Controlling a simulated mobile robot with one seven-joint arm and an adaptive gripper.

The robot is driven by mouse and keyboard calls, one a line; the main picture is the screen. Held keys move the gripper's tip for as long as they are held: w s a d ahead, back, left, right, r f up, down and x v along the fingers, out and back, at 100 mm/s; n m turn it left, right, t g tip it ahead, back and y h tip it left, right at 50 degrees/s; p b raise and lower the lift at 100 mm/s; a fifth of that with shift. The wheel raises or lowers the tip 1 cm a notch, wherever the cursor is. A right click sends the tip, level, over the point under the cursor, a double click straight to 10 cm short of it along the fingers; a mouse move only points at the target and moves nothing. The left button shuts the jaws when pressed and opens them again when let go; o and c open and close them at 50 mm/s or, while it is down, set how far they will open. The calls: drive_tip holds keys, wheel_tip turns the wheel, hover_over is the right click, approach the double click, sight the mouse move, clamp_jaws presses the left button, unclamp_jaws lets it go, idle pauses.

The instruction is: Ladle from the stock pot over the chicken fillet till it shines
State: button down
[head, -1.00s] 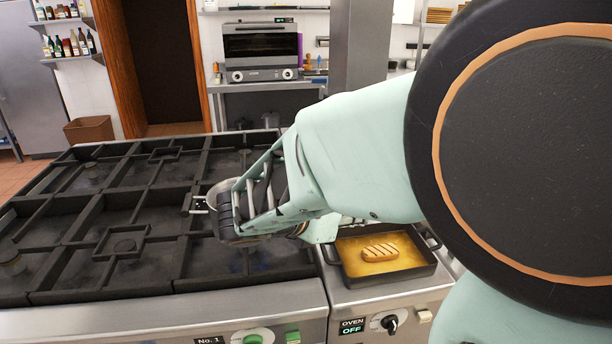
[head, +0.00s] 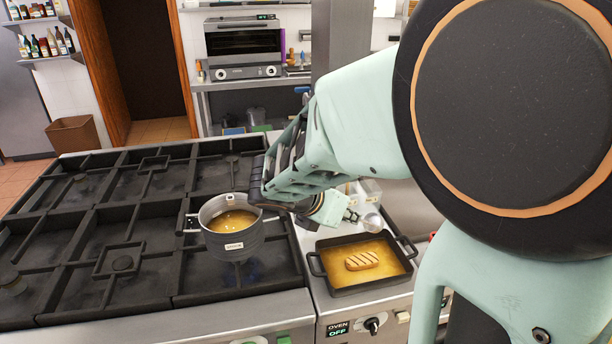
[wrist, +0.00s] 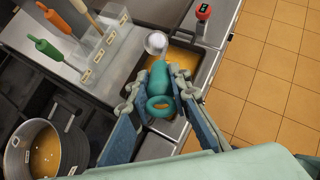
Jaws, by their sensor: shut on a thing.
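My gripper (wrist: 160,88) is shut on the teal handle of the ladle (wrist: 160,75). The ladle's silver bowl (head: 372,222) shows in the head view above the back edge of the black pan (head: 312,266). In the wrist view the bowl also overlaps the pan's far end; what it holds is unclear. The pale, grill-marked chicken fillet (head: 361,261) lies in golden liquid in the pan. It is not made out in the wrist view, behind ladle and gripper. The stock pot (head: 236,244), with amber liquid, stands on the burner grate left of the pan.
A clear rack (wrist: 105,52) with orange-, green- and wooden-handled tools stands on the counter behind the pan. A small red device (wrist: 203,12) is near the counter edge. The black burner grates (head: 120,230) left of the pot are empty.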

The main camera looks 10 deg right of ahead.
drive_tip(key=d+r, duration=0.1)
drive_tip(key=w+d+r+y, duration=0.1)
drive_tip(key=shift+d+g, duration=0.35)
drive_tip(key=shift+g, duration=0.05)
drive_tip(key=w+d+r+g+y, duration=0.1)
drive_tip(key=w+d+r+y, duration=0.2)
drive_tip(key=d, duration=0.3)
drive_tip(key=shift+r+m+g+y, duration=0.3)
drive_tip(key=shift+r+g+y, duration=0.15)
drive_tip(key=shift+r, duration=0.25)
drive_tip(key=w+d+r+g+y, duration=0.1)
drive_tip(key=w+d+y, duration=0.2)
drive_tip(key=d, duration=0.4)
drive_tip(key=shift+d+r+y, duration=0.15)
drive_tip(key=shift+d+y, duration=0.05)
drive_tip(key=shift+y, duration=0.15)
drive_tip(key=shift+r+g, duration=0.1)
drive_tip(key=shift+g, duration=0.15)
